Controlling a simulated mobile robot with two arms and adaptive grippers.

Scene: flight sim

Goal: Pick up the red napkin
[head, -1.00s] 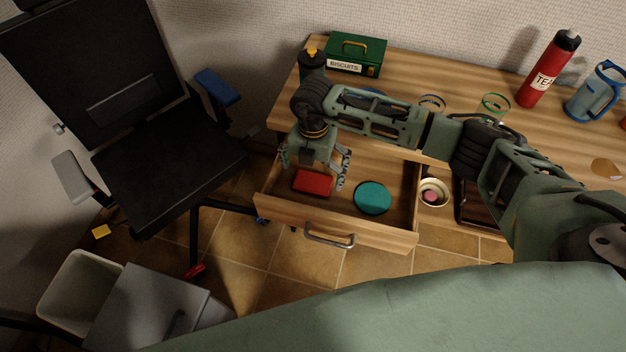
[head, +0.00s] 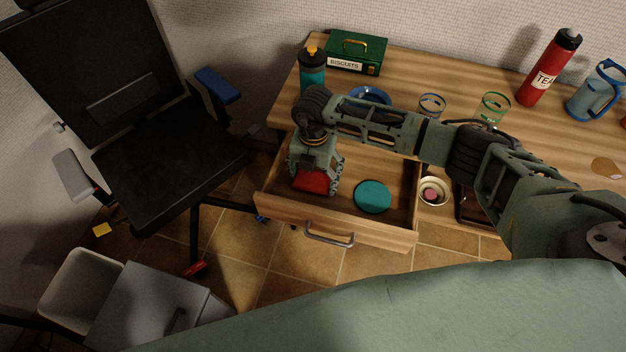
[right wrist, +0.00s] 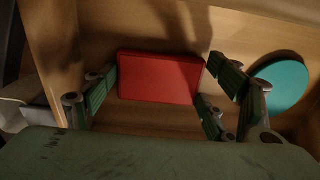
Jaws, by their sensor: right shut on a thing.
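The red napkin (head: 311,181) is a folded red rectangle inside the open wooden drawer (head: 358,233), at its left side. My right gripper (head: 314,183) reaches down into the drawer from above and is shut on the napkin. In the right wrist view the napkin (right wrist: 159,78) lies between the two fingers (right wrist: 158,98), near the drawer's floor. In the head view the gripper covers part of the napkin. My left gripper is not in view.
A teal round item (head: 373,197) lies in the drawer right of the napkin. The desk (head: 466,92) above holds a teal bottle (head: 312,75), a blue bowl (head: 370,96), glasses and a red flask (head: 549,72). An office chair (head: 150,140) stands at left.

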